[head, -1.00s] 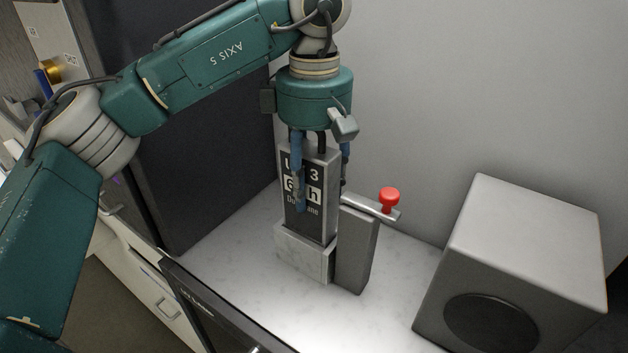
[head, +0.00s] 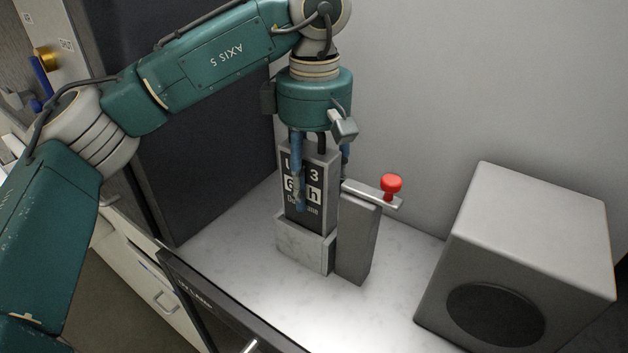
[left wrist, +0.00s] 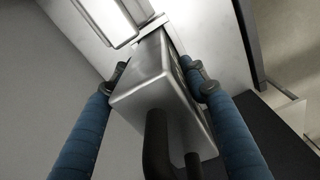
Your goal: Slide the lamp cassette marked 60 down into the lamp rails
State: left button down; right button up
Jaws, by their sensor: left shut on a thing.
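The lamp cassette (head: 319,170) is a tall grey box with a black label. A finger partly covers its marking, leaving a "6" and an "h" visible. It stands about upright, its lower end inside the pale rail holder (head: 300,245); how deep it sits is hidden. My left gripper (head: 321,195) is shut on the cassette, its blue fingers on either side. In the left wrist view the grey cassette top (left wrist: 150,90) with its black handle (left wrist: 158,150) lies between the fingers. My right gripper is not in view.
A grey post (head: 358,240) with a lever and red knob (head: 391,186) stands just right of the holder. A large grey box (head: 530,225) with a dark round opening stands at right. A dark panel (head: 205,130) rises at left. Pale counter (head: 390,290) is clear in front.

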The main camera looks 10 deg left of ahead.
aim_at(314, 146)
pick_arm(q)
jog(key=shift+f+b, duration=1.6)
jog(key=shift+f, duration=0.75)
jog(key=c, duration=0.9)
grip_release()
jog(key=shift+r, duration=0.1)
notch_tip(314, 146, up, 12)
